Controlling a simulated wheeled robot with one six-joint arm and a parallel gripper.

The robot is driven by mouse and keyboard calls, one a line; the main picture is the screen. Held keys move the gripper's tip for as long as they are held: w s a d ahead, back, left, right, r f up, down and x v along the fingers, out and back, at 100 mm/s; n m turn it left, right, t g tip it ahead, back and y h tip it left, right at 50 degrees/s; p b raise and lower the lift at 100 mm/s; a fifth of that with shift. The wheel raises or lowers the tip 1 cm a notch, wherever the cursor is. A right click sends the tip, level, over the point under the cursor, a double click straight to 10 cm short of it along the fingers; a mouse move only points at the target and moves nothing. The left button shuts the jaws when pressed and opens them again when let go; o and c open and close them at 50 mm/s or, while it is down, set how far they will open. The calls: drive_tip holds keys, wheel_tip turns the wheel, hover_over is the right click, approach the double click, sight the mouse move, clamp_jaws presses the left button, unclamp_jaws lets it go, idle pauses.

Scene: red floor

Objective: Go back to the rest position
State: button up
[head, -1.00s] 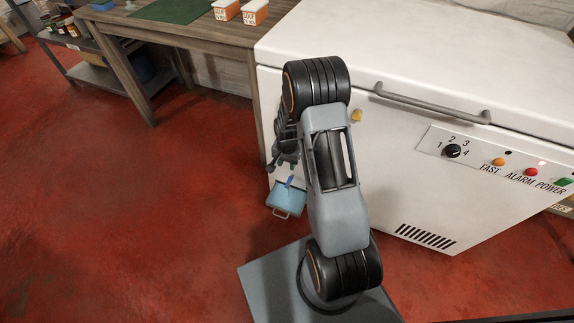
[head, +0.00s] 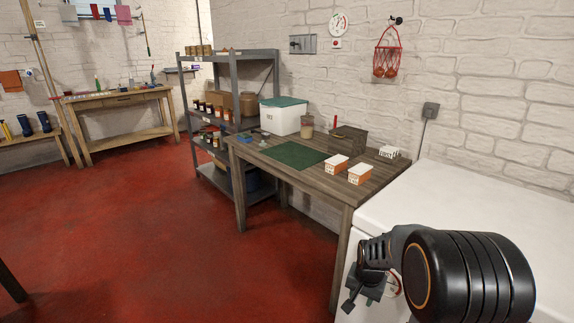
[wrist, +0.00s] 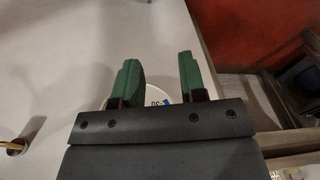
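My gripper (head: 360,290) shows low at the right in the head view, beside the near end of the white chest freezer (head: 470,212). My arm's black joint hides part of the freezer. In the wrist view my gripper (wrist: 159,72) has its two green fingers apart, with nothing between the tips. Behind the fingers is the freezer's white surface (wrist: 70,55). A round white disc (wrist: 157,101) with dark letters is partly hidden by the fingers, and I cannot tell whether it touches them.
A grey shelf (head: 230,88) and a workbench (head: 118,98) stand farther back. The red floor (head: 130,225) is mostly open.

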drive_tip(key=s+a+r+n+p, duration=0.1)
drive_tip(key=s+r+p, duration=0.4)
drive_tip(key=r, duration=0.6)
drive_tip(key=s+a+r+n+t+p, duration=0.1)
drive_tip(key=s+r+p, duration=0.4)
drive_tip(key=r, duration=0.7)
drive_tip(key=s+a+r+n+t+p, duration=0.1)
drive_tip(key=s+a+r+n+p, duration=0.2)
drive_tip(key=r+p, duration=0.4)
wheel_tip(320, 180, up, 5)
drive_tip(key=shift+s+a+n, duration=0.2)
drive_tip(key=shift+s+n, duration=0.6)
drive_tip(key=shift+s, duration=0.2)
